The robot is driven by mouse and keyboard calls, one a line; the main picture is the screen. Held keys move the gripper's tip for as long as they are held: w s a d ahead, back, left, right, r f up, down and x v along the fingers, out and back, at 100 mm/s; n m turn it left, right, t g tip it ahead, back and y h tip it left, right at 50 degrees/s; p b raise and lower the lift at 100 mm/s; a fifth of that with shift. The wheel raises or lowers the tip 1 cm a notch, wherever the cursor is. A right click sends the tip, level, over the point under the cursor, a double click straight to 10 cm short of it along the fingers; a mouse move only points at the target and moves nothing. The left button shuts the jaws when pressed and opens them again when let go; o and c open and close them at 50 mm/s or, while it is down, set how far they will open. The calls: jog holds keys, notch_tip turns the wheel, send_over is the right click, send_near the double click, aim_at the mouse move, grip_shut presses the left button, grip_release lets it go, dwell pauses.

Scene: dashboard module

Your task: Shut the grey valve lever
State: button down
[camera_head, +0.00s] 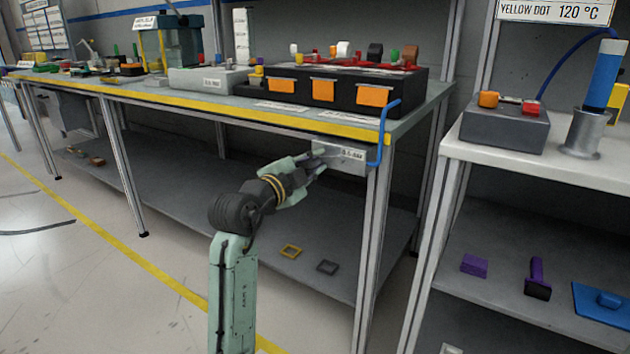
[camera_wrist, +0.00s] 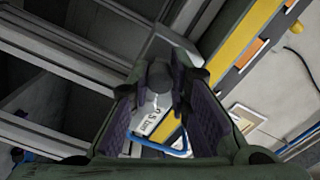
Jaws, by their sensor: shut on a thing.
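My gripper (camera_head: 314,164) reaches up to the front edge of the long workbench, at a grey valve plate (camera_head: 342,154) with a white label. In the wrist view the two purple-padded fingers (camera_wrist: 163,88) stand on either side of the dark grey valve lever (camera_wrist: 159,73) and are shut on it. The fingers hide much of the lever, so its exact angle is hard to tell. In the wrist view the label on the plate (camera_wrist: 155,122) shows between the fingers.
A blue pipe (camera_head: 381,135) runs down beside the plate at the bench corner. The bench has a yellow front edge (camera_head: 250,112) and a black module with orange tabs (camera_head: 347,90). A lower shelf (camera_head: 200,195) lies below, and a white side table (camera_head: 560,168) stands right.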

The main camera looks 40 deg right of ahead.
jog(key=shift+w+a+r+m+b, duration=0.1)
jog(key=shift+r+m+b, duration=0.5)
jog(key=shift+m, duration=0.4)
jog(key=c, duration=1.5)
grip_release()
jog(key=v, duration=1.2)
jog(key=shift+f, duration=0.1)
